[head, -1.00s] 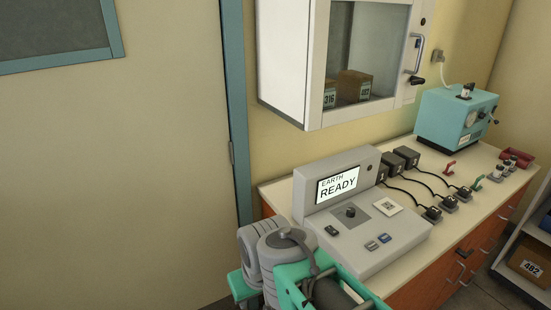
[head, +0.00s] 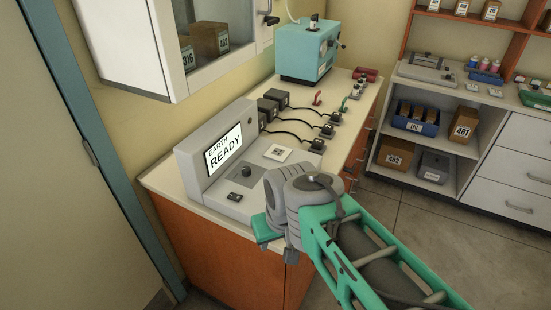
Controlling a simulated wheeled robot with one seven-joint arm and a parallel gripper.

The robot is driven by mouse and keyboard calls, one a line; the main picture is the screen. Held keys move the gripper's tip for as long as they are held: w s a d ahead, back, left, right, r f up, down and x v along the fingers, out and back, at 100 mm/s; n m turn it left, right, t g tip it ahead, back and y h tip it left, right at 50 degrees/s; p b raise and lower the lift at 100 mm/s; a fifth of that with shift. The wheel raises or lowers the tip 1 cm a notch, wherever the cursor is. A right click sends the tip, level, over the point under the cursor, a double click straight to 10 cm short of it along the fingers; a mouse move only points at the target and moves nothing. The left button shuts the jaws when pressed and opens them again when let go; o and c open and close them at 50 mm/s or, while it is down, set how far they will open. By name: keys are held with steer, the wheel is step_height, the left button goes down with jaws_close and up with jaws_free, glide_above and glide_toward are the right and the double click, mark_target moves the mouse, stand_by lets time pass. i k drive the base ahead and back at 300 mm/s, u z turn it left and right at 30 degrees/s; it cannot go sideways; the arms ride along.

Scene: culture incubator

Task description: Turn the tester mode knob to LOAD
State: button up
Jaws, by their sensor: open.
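The grey tester (head: 215,180) stands on the near end of the cream counter. Its tilted screen (head: 224,147) reads "EARTH READY". The dark round mode knob (head: 246,171) is on the panel below the screen; its pointer direction and any LOAD mark are too small to read. A small dark switch (head: 235,197) lies in front of the knob. My teal and grey arm comes in from the lower right and covers the right front part of the tester's panel.
Several black adapters with cables (head: 275,98) lie behind the tester. A teal machine (head: 306,50) stands at the counter's far end. A white wall cabinet (head: 150,50) hangs above the counter. Shelves with boxes (head: 465,125) stand at right, with open floor before them.

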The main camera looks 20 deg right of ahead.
mark_target(246, 170)
steer(key=u, duration=0.05)
steer(key=k, duration=0.45)
steer(key=u, duration=0.35)
steer(key=i, duration=0.35)
steer(key=u, duration=0.85)
steer(key=i, duration=0.5)
steer(key=z, duration=0.05)
